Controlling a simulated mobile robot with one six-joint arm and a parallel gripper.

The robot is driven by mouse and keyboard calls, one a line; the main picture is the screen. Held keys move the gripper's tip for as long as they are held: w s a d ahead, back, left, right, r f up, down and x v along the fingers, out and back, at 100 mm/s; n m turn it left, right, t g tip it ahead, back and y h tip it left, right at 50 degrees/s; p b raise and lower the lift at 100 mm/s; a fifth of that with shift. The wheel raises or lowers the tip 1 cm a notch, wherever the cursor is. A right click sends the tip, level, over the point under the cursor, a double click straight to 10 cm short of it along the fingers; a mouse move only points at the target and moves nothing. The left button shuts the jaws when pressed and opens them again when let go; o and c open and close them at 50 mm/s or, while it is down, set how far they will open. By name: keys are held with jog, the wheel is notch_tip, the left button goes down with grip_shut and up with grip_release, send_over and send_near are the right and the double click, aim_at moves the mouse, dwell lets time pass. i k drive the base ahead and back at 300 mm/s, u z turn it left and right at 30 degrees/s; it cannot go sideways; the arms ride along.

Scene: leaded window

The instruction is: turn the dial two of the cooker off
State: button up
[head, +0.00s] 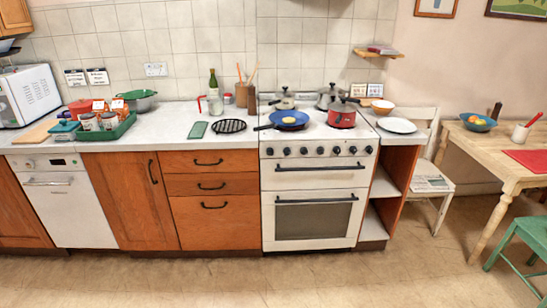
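The white cooker (316,181) stands right of the orange-brown drawers. A row of several dark dials runs along its front panel, above the upper oven door handle. The second dial from the left (286,151) is small and dark. Its pointer is too small to read, and no label showing which is dial two can be made out. A blue frying pan (288,118) with something yellow in it, a red pot (342,117) and metal pots (285,101) stand on the hob. My gripper is not in view.
The floor (240,280) in front of the cooker is clear. The worktop (165,122) holds a green tray (104,130) and a black round trivet (229,126). A white chair (432,185), a wooden table (490,150) and a green chair (525,240) stand to the right.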

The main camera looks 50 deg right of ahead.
aim_at(286, 152)
jog(key=u, duration=0.05)
jog(key=i, duration=1.05)
jog(key=z, duration=0.3)
